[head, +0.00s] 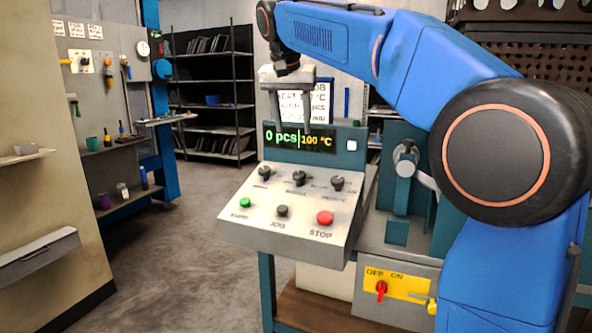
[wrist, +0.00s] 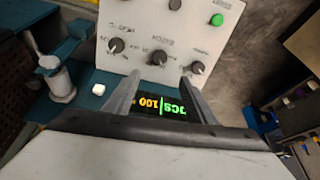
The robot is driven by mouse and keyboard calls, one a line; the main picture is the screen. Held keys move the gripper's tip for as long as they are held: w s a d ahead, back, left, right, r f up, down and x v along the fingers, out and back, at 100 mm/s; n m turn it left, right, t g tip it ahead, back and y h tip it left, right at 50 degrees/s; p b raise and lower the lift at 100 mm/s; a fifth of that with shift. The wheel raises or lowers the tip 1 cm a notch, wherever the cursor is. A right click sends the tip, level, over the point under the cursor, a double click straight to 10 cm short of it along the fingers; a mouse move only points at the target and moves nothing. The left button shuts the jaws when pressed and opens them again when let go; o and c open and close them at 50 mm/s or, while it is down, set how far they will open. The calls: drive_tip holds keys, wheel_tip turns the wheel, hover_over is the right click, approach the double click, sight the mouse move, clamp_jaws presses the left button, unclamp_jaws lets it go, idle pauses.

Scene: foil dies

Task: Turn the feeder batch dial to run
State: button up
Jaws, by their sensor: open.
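The sloped grey control panel (head: 290,215) carries three dark dials in a row: a left dial (head: 264,173), a middle dial (head: 298,178) and a right dial (head: 337,183). Their labels are too small to read, so I cannot tell which is the feeder batch dial. In the wrist view the row is reversed: right dial (wrist: 116,45), middle dial (wrist: 158,57), left dial (wrist: 196,67). My gripper (head: 290,122) is open and empty, pointing down in front of the display, apart from the dials. In the wrist view its fingertips (wrist: 161,78) straddle the middle dial's direction.
Below the dials are a green button (head: 245,203), a black button (head: 282,211) and a red stop button (head: 325,218). The display (head: 300,138) reads 0 pcs and 100 °C. A yellow off/on plate with a red switch (head: 381,288) sits lower right. Floor at left is clear.

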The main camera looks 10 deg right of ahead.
sight(299, 174)
drive_tip(key=x, duration=1.7)
drive_tip(key=shift+c, duration=0.6)
drive_tip(key=c, duration=0.9)
